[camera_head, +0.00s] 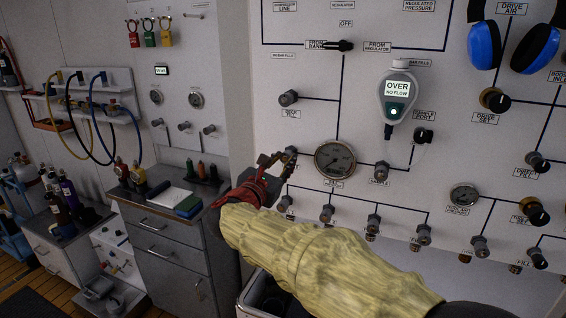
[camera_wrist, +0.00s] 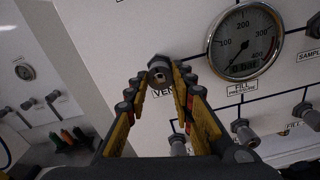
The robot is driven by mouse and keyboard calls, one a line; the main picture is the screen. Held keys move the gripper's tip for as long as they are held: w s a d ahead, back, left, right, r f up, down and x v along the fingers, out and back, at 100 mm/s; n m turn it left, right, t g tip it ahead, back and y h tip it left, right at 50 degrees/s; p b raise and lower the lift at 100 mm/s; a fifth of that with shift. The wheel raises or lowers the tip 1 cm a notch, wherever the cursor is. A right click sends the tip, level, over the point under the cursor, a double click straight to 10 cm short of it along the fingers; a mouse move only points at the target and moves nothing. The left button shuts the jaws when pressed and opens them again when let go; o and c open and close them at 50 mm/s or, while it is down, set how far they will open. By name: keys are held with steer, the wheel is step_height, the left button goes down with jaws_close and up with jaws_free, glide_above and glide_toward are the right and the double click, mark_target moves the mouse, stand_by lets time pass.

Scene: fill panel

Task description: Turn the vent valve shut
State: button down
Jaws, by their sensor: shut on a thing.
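The vent valve (camera_wrist: 159,66) is a small grey metal knob on the white panel, above a label of which "VEN" can be read in the wrist view. In the head view the valve (camera_head: 291,151) shows just left of the fill pressure gauge. My gripper (camera_wrist: 160,77) has its yellow and black fingers on either side of the knob, shut on it. In the head view my gripper (camera_head: 277,161) reaches the knob from the lower left. The valve's lower side and the rest of its label are partly hidden by the fingers.
The round fill pressure gauge (camera_head: 335,160) sits close to the right. The sample valve (camera_head: 381,171) is beyond it, and several fill valves line the panel below. A handheld analyser (camera_head: 397,92) reads "OVER NO FLOW". A grey drawer cabinet (camera_head: 170,250) stands left.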

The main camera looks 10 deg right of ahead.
steer(key=shift+f, duration=0.2)
stand_by(0.3)
steer(key=c, duration=2)
jaws_free()
steer(key=o, duration=0.5)
steer(key=shift+r, duration=0.15)
steer(key=v, duration=1.2)
